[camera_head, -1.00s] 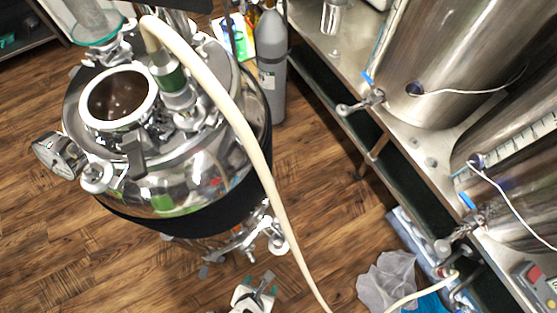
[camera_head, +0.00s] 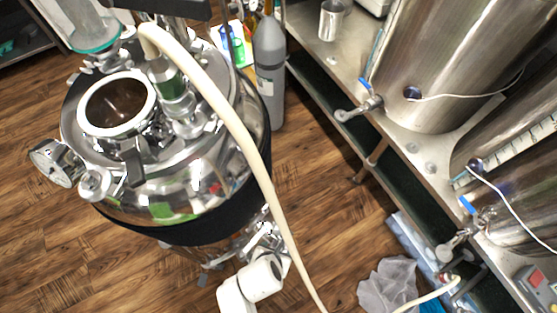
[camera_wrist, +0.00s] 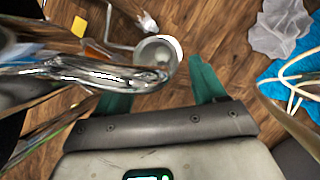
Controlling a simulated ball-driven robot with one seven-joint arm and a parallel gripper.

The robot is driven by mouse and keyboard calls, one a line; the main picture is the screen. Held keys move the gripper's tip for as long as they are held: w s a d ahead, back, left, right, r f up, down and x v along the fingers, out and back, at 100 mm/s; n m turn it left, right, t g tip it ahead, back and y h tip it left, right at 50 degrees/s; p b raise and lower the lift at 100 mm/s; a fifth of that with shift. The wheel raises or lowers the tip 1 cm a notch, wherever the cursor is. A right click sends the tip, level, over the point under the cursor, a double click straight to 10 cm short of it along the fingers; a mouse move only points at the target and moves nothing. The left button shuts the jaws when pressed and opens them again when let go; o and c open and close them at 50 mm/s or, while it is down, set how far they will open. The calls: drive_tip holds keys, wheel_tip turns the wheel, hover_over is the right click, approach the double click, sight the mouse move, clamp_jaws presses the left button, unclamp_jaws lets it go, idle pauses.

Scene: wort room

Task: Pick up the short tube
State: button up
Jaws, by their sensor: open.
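In the wrist view, my gripper (camera_wrist: 160,80) is open, with its two green fingers apart and nothing held between them. A short steel tube-like piece with a round, pale-rimmed end (camera_wrist: 160,50) shows just beyond the fingertips, nearly between them. I cannot tell for sure whether it is the short tube or a fitting of the tank. Shiny metal on the left partly covers the left finger. In the head view, white parts of my arm show at the bottom beside the tank, and my fingers are hidden there.
A steel tank (camera_head: 190,190) with a pale hose (camera_head: 235,125) stands at left. A grey gas cylinder (camera_head: 269,65) is behind it. A steel bench (camera_head: 425,165) carries large kettles (camera_head: 440,60) with blue-handled taps. A grey bag (camera_wrist: 281,30) and blue cloth (camera_wrist: 293,72) lie right.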

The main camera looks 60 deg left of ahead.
drive_tip(key=b+x, duration=0.1)
drive_tip(key=x, duration=0.4)
drive_tip(key=shift+s, duration=0.1)
drive_tip(key=c, duration=1.1)
drive_tip(key=shift+r, duration=0.1)
